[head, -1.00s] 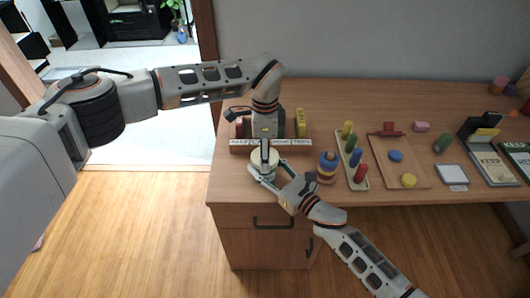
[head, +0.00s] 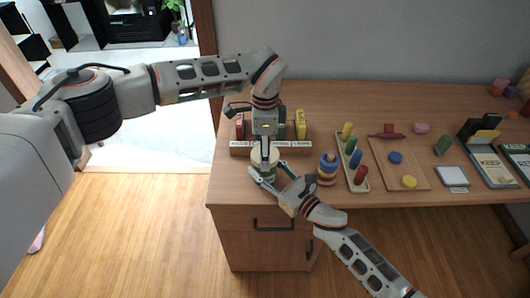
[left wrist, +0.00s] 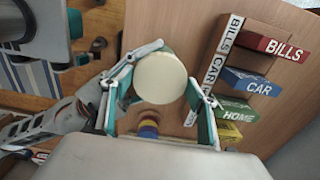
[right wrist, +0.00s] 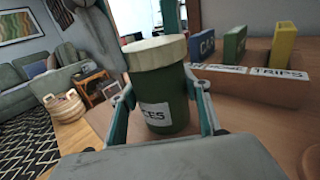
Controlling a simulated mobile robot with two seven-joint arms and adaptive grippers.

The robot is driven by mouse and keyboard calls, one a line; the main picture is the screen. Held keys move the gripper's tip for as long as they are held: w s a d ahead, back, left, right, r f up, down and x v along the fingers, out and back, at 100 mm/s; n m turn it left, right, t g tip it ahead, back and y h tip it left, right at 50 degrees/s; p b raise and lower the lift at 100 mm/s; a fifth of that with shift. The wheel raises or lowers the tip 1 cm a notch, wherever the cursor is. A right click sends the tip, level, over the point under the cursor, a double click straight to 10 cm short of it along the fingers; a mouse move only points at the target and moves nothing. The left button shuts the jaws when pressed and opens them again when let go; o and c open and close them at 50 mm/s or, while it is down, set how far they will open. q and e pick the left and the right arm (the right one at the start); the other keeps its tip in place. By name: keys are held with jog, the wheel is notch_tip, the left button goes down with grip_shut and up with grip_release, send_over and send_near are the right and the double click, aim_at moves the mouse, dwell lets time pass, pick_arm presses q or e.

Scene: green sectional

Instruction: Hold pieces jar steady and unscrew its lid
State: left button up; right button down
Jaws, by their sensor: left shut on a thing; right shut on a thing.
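The pieces jar (right wrist: 168,98) is a dark green cylinder with a white label whose visible letters end in "CES". Its pale wooden lid (right wrist: 156,52) sits on top, with no clear gap. The jar is near the table's front edge. My right gripper (head: 268,172) reaches in from the front and is shut around the jar's body, one finger on each side. My left gripper (head: 264,156) points straight down from above and is shut on the lid, which shows as a round cream disc in the left wrist view (left wrist: 160,78). The jar is mostly hidden in the head view.
A labelled wooden rack (head: 240,149) with coloured blocks stands right behind the jar. A ring stacker (head: 327,170), a peg board (head: 353,168) and a wooden tray (head: 415,180) stand to the right. The table's front edge is close to the jar.

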pick_arm(q)
jog(key=shift+r, duration=0.35)
jog(key=shift+r, duration=2)
pick_arm(e)
jog(key=c, duration=1)
grip_release()
